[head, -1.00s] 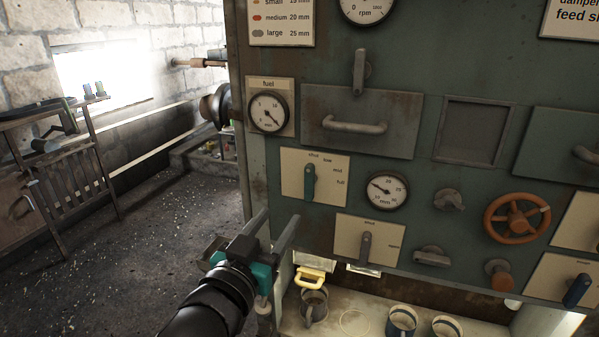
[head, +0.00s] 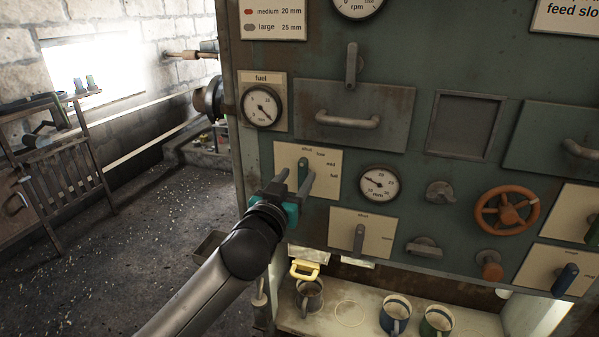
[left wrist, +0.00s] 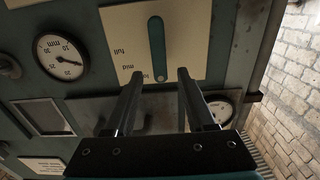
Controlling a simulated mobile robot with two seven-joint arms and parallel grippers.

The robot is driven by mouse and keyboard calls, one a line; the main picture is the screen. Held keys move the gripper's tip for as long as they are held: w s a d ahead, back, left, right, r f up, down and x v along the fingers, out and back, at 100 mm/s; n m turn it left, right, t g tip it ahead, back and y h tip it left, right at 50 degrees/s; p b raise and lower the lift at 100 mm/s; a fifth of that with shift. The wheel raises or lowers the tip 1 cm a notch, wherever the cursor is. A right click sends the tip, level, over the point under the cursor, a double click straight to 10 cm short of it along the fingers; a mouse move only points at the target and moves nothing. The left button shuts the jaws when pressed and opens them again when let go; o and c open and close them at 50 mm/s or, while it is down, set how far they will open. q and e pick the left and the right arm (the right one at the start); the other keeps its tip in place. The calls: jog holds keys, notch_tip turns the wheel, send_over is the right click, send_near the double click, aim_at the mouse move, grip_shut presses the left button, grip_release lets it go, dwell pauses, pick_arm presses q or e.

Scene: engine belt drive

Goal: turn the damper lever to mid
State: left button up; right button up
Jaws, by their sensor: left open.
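The teal damper lever (head: 303,172) stands upright on a pale plate (head: 325,186) marked low, mid and full. Its upper end is nearest the topmost mark, left of low and mid. My left gripper (head: 294,180) is open in front of this plate, its fingers partly covering the lever. In the left wrist view the lever (left wrist: 157,45) appears upside down, in line with the gap between the two fingers (left wrist: 160,75). Contact cannot be told. My right gripper is not in view.
Below the plate is another plate with a grey lever (head: 359,238). A small dial (head: 379,184), an orange handwheel (head: 506,211) and a drawer handle (head: 347,120) stick out of the panel. Mugs (head: 395,314) stand on the shelf below. Open floor lies left.

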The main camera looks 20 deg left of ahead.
aim_at(304, 175)
pick_arm(q)
jog(key=shift+w, duration=1.3)
jog(key=shift+c, duration=0.2)
grip_shut()
